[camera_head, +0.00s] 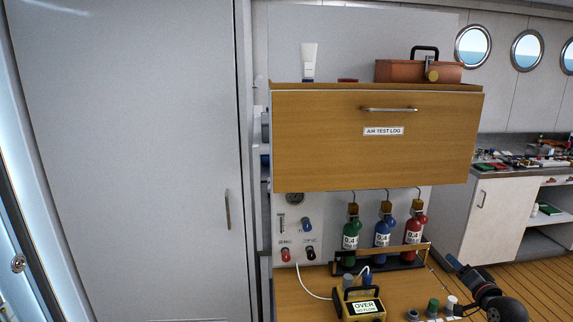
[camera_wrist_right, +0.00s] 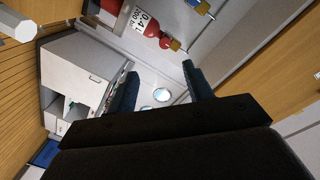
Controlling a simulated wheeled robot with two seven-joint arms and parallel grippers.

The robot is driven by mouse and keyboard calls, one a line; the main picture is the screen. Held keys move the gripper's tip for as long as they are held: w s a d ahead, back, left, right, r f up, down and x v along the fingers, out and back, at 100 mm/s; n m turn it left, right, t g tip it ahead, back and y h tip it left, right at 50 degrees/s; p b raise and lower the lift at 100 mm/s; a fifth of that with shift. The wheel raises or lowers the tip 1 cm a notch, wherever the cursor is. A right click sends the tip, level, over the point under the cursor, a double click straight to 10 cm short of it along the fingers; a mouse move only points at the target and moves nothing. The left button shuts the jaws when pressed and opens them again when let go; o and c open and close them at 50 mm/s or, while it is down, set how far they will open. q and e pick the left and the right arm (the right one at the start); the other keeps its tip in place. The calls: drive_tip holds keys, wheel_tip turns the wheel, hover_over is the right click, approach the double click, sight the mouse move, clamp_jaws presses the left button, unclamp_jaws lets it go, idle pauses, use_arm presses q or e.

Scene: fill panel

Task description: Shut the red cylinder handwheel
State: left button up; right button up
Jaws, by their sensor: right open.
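The red cylinder (camera_head: 413,232) stands upright at the right end of a row, beside the blue cylinder (camera_head: 382,234) and the green cylinder (camera_head: 350,237). A brass fitting (camera_head: 418,205) tops it. In the right wrist view the red cylinder (camera_wrist_right: 132,22) shows at the top, with a small red knob, seemingly its handwheel (camera_wrist_right: 165,42), beside the brass fitting. My right gripper (camera_head: 455,262) is right of and below the red cylinder, apart from it. Its two fingers stand apart and empty in the wrist view (camera_wrist_right: 160,85). My left gripper is not in view.
A wooden drawer front (camera_head: 330,150) labelled AIR TEST LOG overhangs the cylinders. A dark rack (camera_head: 400,264) holds their bases. A yellow meter (camera_head: 360,304) reading OVER stands in front, with small capped items (camera_head: 433,306) to its right. Open floor (camera_head: 510,255) lies right.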

drive_tip(key=s+a+f+n+g+y, duration=0.1)
drive_tip(key=s+a+f+n+g, duration=0.45)
drive_tip(key=s+a+f, duration=1.05)
drive_tip(key=s+a+f+n+g+h, duration=0.1)
drive_tip(key=s+a+f+n+g, duration=0.15)
drive_tip(key=s+a, duration=0.4)
drive_tip(key=s+a+f+n+g, duration=0.1)
drive_tip(key=s+a+f+g, duration=0.15)
drive_tip(key=s, duration=0.75)
drive_tip(key=s+a+f+n+g+h, duration=0.1)
drive_tip(key=s+a+f+g, duration=0.15)
drive_tip(key=s+a, duration=0.45)
wheel_tip(320, 180, down, 19)
drive_tip(key=g, duration=0.2)
drive_tip(key=s+f, duration=0.3)
drive_tip(key=f, duration=0.8)
drive_tip(key=s+a+f, duration=0.1)
drive_tip(key=s+f, duration=0.2)
drive_tip(key=f, duration=0.8)
drive_tip(key=shift+s+a+g+y, duration=0.25)
drive_tip(key=shift+g+y, duration=0.05)
drive_tip(key=shift+g, duration=0.1)
